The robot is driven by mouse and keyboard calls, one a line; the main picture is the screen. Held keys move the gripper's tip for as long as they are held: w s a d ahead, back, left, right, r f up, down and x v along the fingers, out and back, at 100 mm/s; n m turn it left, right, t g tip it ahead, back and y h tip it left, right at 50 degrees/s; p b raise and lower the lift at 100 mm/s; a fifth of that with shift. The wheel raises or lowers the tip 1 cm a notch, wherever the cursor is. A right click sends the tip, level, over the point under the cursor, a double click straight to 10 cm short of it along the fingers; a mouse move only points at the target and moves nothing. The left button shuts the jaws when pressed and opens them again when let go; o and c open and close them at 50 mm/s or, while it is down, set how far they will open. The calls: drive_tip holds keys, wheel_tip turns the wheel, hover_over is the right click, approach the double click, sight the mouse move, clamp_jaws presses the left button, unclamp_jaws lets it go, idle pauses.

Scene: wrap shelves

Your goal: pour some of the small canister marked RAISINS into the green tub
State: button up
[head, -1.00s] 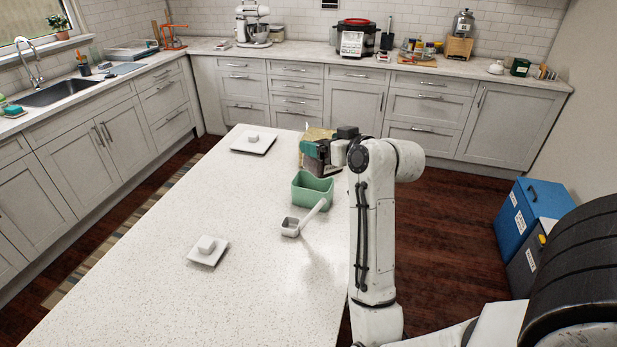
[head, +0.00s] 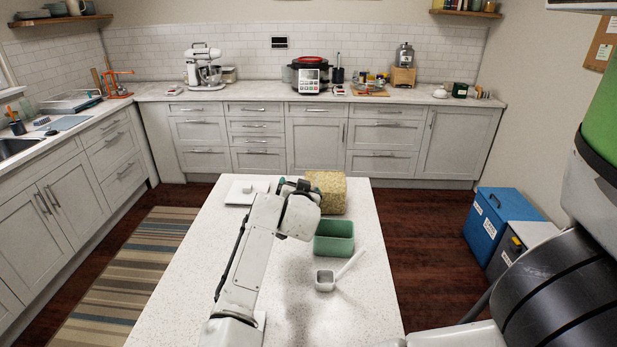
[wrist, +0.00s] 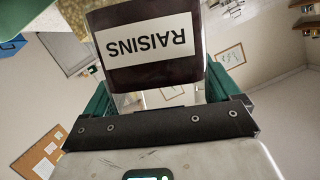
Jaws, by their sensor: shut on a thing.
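My gripper (wrist: 155,85) is shut on the small dark canister (wrist: 150,72), which has a white RAISINS label facing the wrist camera. The label reads upside down in that picture. In the head view, only a little of my gripper (head: 298,184) shows, and my own wrist hides the canister. The green tub (head: 334,246) stands on the island counter, to the right of my wrist and nearer the head camera. I cannot see what is in the tub, nor tell how far the canister is tilted.
The white island counter (head: 190,290) has a tan speckled block (head: 327,192) behind the tub. A white scoop (head: 325,281) with a long handle lies in front of the tub. Blue (head: 493,222) and grey bins stand on the floor at right.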

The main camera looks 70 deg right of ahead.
drive_tip(key=shift+w+a+f, duration=0.1)
drive_tip(key=shift+w+f, duration=0.05)
drive_tip(key=shift+f, duration=0.05)
drive_tip(key=f+m, duration=0.1)
drive_tip(key=f, duration=0.1)
drive_tip(key=s+f+m+t, duration=0.1)
drive_tip(key=f, duration=0.2)
drive_tip(key=shift+s+d+f, duration=0.1)
drive_tip(key=shift+s+d, duration=0.1)
drive_tip(key=shift+s+d+f+m, duration=0.1)
drive_tip(key=shift+s+f+m, duration=0.15)
drive_tip(key=shift+m, duration=0.35)
drive_tip(key=shift+s+f+m+t+b, duration=0.2)
drive_tip(key=shift+s+m+t+b, duration=0.05)
drive_tip(key=shift+m+t+b, duration=0.3)
drive_tip(key=shift+s+f, duration=0.1)
drive_tip(key=shift+f, duration=0.05)
drive_tip(key=shift+s+d+f+m+t+b, duration=0.1)
drive_tip(key=shift+m+t+b, duration=0.1)
drive_tip(key=shift+m+b, duration=0.5)
drive_tip(key=shift+s+f+m+t+b, duration=0.1)
drive_tip(key=shift+m+t+b, duration=0.05)
drive_tip(key=shift+m+b, duration=0.45)
idle(4.5)
